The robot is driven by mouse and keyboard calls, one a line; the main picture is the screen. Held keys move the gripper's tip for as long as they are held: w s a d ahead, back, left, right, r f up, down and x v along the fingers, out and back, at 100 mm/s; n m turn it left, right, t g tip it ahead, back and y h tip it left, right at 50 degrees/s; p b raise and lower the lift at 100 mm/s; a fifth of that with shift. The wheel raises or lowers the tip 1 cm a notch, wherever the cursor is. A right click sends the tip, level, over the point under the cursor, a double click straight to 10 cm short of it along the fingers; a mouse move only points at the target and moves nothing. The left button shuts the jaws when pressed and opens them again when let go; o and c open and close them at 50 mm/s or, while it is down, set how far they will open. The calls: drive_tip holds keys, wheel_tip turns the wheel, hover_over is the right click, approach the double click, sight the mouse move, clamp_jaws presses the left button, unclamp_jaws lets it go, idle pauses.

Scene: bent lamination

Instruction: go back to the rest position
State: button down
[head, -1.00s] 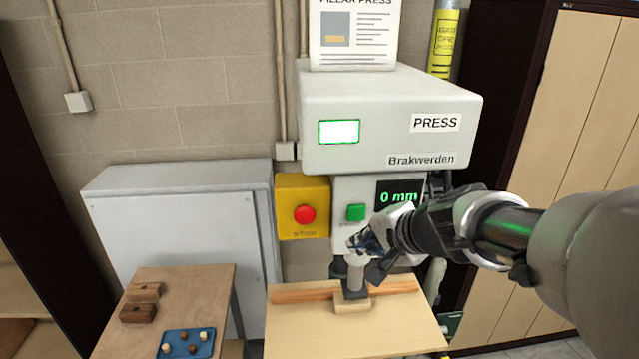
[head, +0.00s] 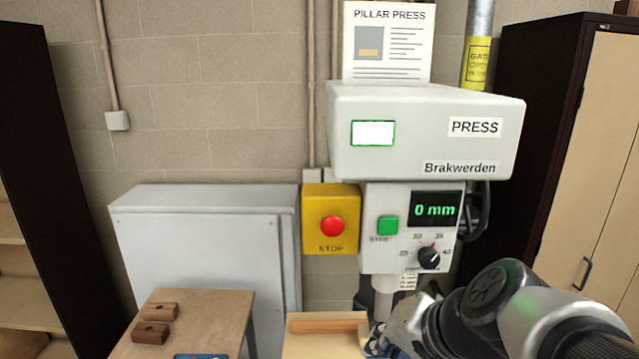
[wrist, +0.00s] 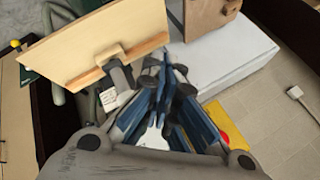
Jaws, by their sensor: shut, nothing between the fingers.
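My gripper (head: 380,343) is at the bottom of the head view, low in front of the press (head: 425,130) and beside its ram (head: 383,300). In the wrist view its blue fingers (wrist: 168,80) are together with nothing between them. The wrist view also shows the pale press table (wrist: 110,40) with a wooden strip and a small block under the ram. My arm comes in from the lower right. The lower part of the press table is cut off in the head view.
A yellow stop box (head: 331,218) with a red button is left of the press panel. A grey cabinet (head: 205,245) stands behind a small wooden table (head: 215,315) bearing brown blocks (head: 155,317) and a partly visible blue tray (head: 200,356). A tall cupboard (head: 570,150) stands at right.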

drive_tip(key=s+d+f+n+g+h+b, duration=0.1)
drive_tip(key=s+d+f+n+h+b, duration=0.1)
drive_tip(key=s+f+b, duration=0.4)
drive_tip(key=s+d+f+n+g+h+b, duration=0.1)
drive_tip(key=s+f+n+b, duration=0.3)
drive_tip(key=s+f, duration=0.5)
wheel_tip(320, 180, down, 3)
drive_tip(key=shift+s+d+h+b, duration=0.2)
drive_tip(key=shift+d+h+b, duration=0.2)
drive_tip(key=shift+d+b, duration=0.55)
